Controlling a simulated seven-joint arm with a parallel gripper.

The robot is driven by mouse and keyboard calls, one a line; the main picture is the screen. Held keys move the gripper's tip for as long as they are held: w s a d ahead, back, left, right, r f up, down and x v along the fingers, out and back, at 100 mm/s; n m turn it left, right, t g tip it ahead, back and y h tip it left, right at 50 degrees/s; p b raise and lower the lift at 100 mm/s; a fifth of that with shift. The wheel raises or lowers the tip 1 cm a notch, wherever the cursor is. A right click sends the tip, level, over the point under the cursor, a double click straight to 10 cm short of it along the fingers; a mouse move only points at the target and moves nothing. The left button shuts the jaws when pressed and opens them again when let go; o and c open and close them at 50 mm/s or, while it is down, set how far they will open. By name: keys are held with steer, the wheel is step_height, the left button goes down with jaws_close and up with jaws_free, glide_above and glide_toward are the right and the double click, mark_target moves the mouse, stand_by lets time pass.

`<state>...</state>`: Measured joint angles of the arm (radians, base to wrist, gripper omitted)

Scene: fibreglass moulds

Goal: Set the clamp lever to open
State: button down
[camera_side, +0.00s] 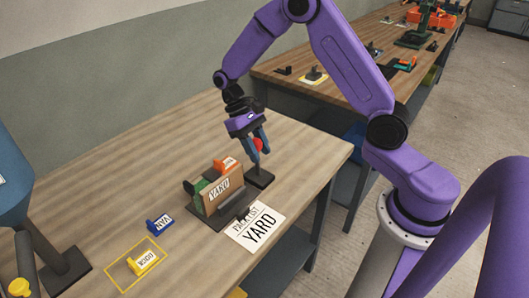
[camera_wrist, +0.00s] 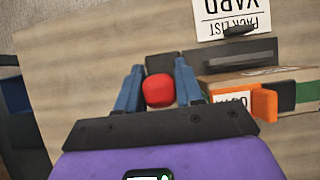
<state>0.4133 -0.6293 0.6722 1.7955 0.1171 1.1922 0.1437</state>
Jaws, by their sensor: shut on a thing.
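The clamp lever has a red knob (camera_side: 258,144) and stands on a small dark base (camera_side: 261,178) on the wooden bench, right of the cardboard box. My gripper (camera_side: 260,151) reaches down from above, its blue fingers shut on the red knob. In the wrist view the red knob (camera_wrist: 158,93) sits between the two fingers of my gripper (camera_wrist: 159,80). The lever's shaft is mostly hidden by the fingers, and I cannot tell its exact tilt or any open marking.
A cardboard box (camera_side: 219,190) marked YARD stands in a dark fixture close left, with an orange tag (camera_side: 226,163) beside it. A PACK LIST card (camera_side: 256,227) lies in front. Blue (camera_side: 160,222) and yellow (camera_side: 143,262) tags stand further left. Bench behind is clear.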

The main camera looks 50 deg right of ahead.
steer(key=w+g, duration=0.2)
steer(key=shift+w+f+g, duration=0.1)
steer(key=shift+f+g, duration=0.1)
steer(key=shift+g, duration=0.1)
steer(key=shift+w+f, duration=0.15)
steer(key=shift+w, duration=0.4)
steer(key=shift+w+f, duration=0.15)
steer(key=shift+w, duration=0.4)
steer(key=c, duration=0.8)
jaws_free()
steer(key=v, duration=1.2)
